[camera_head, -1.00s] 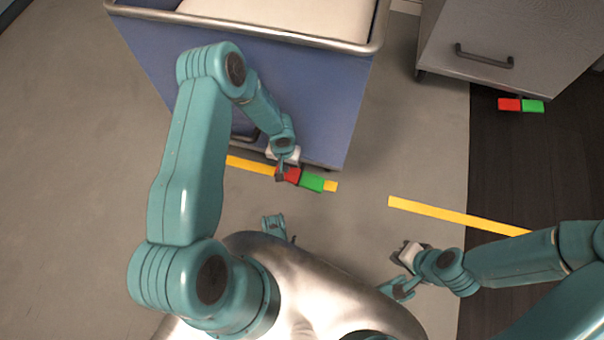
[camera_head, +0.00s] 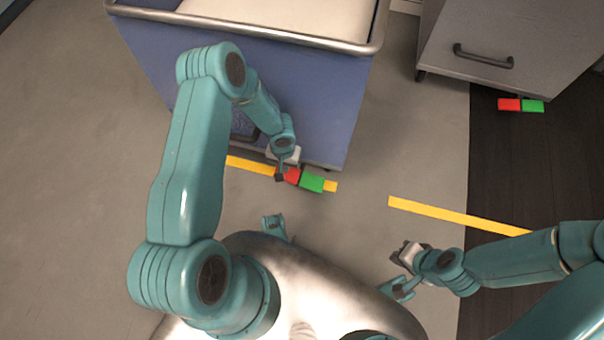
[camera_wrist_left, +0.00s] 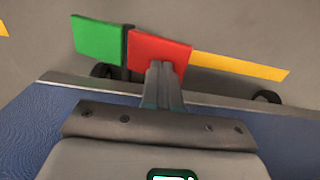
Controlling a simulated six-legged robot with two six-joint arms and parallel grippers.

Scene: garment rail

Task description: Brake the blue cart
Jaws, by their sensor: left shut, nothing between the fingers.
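The blue cart (camera_head: 320,105) stands at the top centre in the head view, with a metal rim and a pale load. Its brake pedal has a red half (camera_head: 292,176) and a green half (camera_head: 312,183), low at its near edge. My left gripper (camera_head: 279,174) is shut and empty, its tip at the red half. In the left wrist view the shut fingers (camera_wrist_left: 163,85) overlap the red half (camera_wrist_left: 158,50), with the green half (camera_wrist_left: 97,40) to the left. Whether they touch is unclear. My right gripper (camera_head: 402,254) is at lower right, away from the cart; its jaws are too small to judge.
A grey cabinet (camera_head: 520,45) with a dark handle stands at the upper right, with its own red and green pedal (camera_head: 520,105) below. Yellow tape (camera_head: 455,216) lies on the floor. Grey floor between cart and cabinet is clear.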

